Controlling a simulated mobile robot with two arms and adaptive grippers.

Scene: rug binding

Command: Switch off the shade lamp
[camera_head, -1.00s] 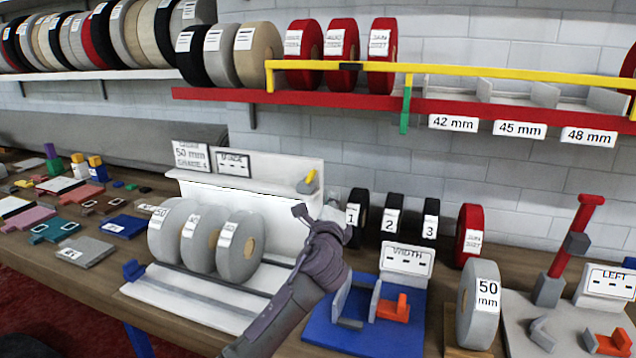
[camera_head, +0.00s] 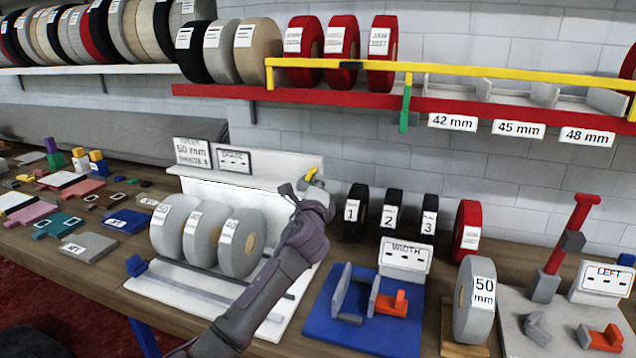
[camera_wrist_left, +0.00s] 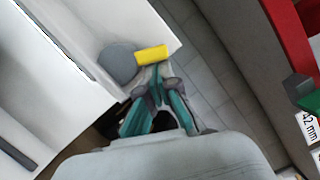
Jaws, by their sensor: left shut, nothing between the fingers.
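The white shade stand (camera_head: 255,188) holds grey rolls and bears a sign (camera_head: 234,161) that seems to read SHADE. A yellow switch lever (camera_head: 311,173) on a grey round base sits at the right end of its top ledge. In the left wrist view the yellow lever (camera_wrist_left: 153,54) and grey base (camera_wrist_left: 118,62) lie just beyond the fingertips. My left gripper (camera_head: 299,187) is shut and empty, its tips close to the lever. In the left wrist view its fingertips (camera_wrist_left: 155,72) meet beside the lever; I cannot tell if they touch. Whether a lamp is lit does not show. My right gripper is not in view.
Numbered black rolls (camera_head: 355,212) stand to the right. A red shelf (camera_head: 340,97) with a yellow rail (camera_head: 500,76) hangs above. The blue width fixture (camera_head: 345,330) lies lower right.

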